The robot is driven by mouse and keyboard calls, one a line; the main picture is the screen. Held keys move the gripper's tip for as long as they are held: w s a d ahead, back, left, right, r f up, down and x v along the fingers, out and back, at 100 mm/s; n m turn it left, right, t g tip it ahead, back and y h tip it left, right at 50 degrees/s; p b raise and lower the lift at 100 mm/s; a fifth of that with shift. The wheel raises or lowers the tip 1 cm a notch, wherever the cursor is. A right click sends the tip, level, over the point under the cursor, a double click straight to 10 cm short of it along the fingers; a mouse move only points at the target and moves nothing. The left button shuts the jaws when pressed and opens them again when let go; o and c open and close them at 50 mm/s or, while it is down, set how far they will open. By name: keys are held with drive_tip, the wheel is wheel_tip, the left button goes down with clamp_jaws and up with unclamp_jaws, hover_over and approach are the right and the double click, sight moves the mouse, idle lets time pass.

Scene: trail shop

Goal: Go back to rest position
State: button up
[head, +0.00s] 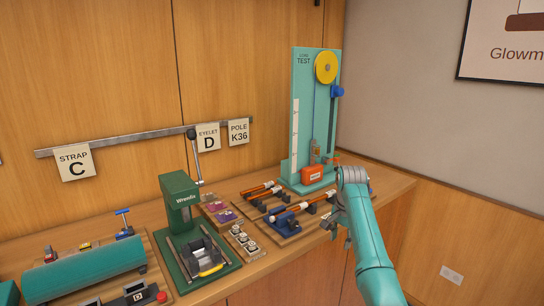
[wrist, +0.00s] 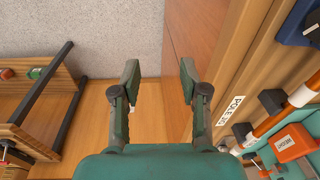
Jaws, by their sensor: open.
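My gripper (wrist: 159,80) is open and empty in the wrist view. Its two dark green fingers stand apart, with wooden floor and grey carpet or wall behind them.
The bench (head: 262,268) carries a green press (head: 183,215), a teal test tower (head: 302,120), an orange weight (head: 312,173), orange pole pieces (head: 258,188) and a teal cylinder (head: 85,269). The wrist view shows a wooden rack (wrist: 45,100) at left.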

drive_tip(key=s+f+n+t, duration=0.1)
drive_tip(key=s+f, duration=0.2)
drive_tip(key=f, duration=0.6)
drive_tip(key=s+a+f+t, duration=0.1)
drive_tip(key=s+f, duration=0.2)
drive_tip(key=f, duration=0.6)
drive_tip(key=s+f+n+t, duration=0.1)
drive_tip(key=s+f, duration=0.3)
drive_tip(key=f, duration=0.5)
drive_tip(key=s+a+f+n+t, duration=0.1)
drive_tip(key=s+f+t, duration=0.1)
drive_tip(key=s+f, duration=0.6)
drive_tip(key=s+f+n+t, duration=0.2)
drive_tip(key=s+f, duration=0.2)
drive_tip(key=s, duration=0.8)
drive_tip(key=s+a+r+n+t, duration=0.15)
drive_tip(key=s+r, duration=0.25)
drive_tip(key=s, duration=0.8)
drive_tip(key=s+r+n+t, duration=0.1)
drive_tip(key=s+r+t, duration=0.15)
drive_tip(key=s, duration=1.05)
drive_tip(key=s+r+n+t, duration=0.1)
drive_tip(key=s+r, duration=0.6)
drive_tip(key=r, duration=0.4)
drive_tip(key=s+r+n+t, duration=0.1)
drive_tip(key=s+r, duration=0.7)
drive_tip(key=r, duration=0.4)
drive_tip(key=shift+t, duration=0.3)
